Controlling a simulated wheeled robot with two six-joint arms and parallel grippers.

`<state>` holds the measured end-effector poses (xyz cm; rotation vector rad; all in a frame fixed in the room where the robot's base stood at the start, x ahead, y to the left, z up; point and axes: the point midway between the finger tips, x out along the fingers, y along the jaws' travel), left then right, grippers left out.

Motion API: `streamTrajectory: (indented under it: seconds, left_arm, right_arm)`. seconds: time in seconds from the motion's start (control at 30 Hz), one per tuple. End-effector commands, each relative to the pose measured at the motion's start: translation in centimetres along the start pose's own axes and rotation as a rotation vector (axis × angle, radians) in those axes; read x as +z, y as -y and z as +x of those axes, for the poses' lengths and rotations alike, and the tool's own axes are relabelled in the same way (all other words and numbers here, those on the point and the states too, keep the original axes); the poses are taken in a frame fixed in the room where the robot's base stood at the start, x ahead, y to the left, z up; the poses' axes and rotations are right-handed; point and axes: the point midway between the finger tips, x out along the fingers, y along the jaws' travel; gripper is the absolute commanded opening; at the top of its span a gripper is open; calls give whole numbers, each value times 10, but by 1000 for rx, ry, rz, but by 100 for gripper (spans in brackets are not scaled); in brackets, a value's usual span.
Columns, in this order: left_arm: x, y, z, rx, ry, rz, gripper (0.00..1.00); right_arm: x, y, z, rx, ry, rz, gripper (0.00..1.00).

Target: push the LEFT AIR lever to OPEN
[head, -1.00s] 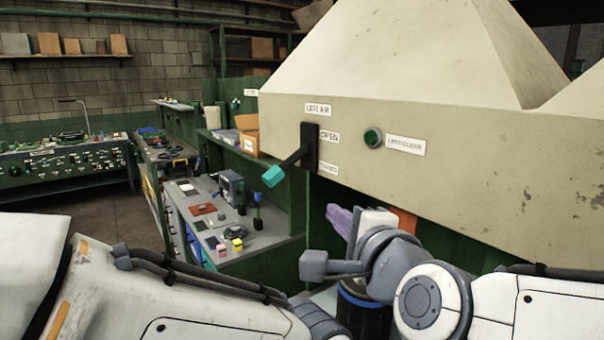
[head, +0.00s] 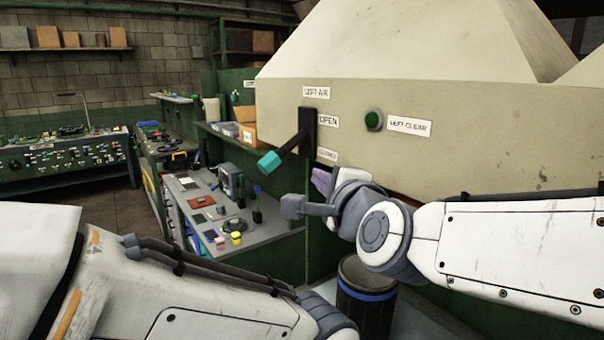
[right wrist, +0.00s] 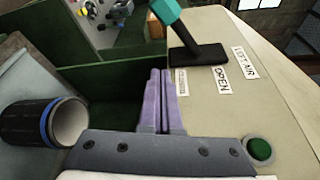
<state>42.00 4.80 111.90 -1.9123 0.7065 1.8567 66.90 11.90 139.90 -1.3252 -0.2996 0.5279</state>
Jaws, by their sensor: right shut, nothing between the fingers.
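The LEFT AIR lever has a black plate (head: 308,130) on the beige housing and a black arm ending in a teal tip (head: 269,162), which sticks out and down to the left. The OPEN label (head: 327,122) is beside the plate's upper part, a lower label (head: 326,155) by its bottom end. My right gripper (head: 321,178) has purple fingers, shut and empty, below the plate and right of the teal tip, apart from it. In the right wrist view the fingers (right wrist: 160,74) point toward the lever (right wrist: 185,38) with a gap. My left gripper is out of frame.
A green button (head: 373,121) with a LEFT CLEAR label sits right of the lever. A dark bin (head: 365,312) with a blue band stands below my right arm. A bench (head: 205,203) with small items is at left. Air around the teal tip looks free.

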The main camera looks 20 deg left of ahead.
Motion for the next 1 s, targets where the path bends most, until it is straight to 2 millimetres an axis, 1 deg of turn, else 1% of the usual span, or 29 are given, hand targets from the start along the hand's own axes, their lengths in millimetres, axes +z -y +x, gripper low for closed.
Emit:
streamTrajectory:
  seconds: [0.03, 0.17, 0.2, 0.3, 0.5, 1.0]
  left_arm:
    - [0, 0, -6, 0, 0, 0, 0]
    - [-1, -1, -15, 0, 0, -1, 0]
    - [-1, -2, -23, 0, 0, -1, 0]
    - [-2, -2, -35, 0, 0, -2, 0]
    - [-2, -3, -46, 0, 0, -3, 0]
    - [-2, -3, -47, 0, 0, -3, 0]
  right_arm:
    - [0, 2, 12, 3, -3, -1, 0]
    - [0, 3, 39, 4, -3, -2, 0]
    - [7, 6, 41, 3, 2, 0, 0]
    - [21, 6, 42, 4, 3, 0, 0]
    - [35, 3, 46, 2, 0, 0, 0]
    - [39, 1, 47, 1, 0, 2, 0]
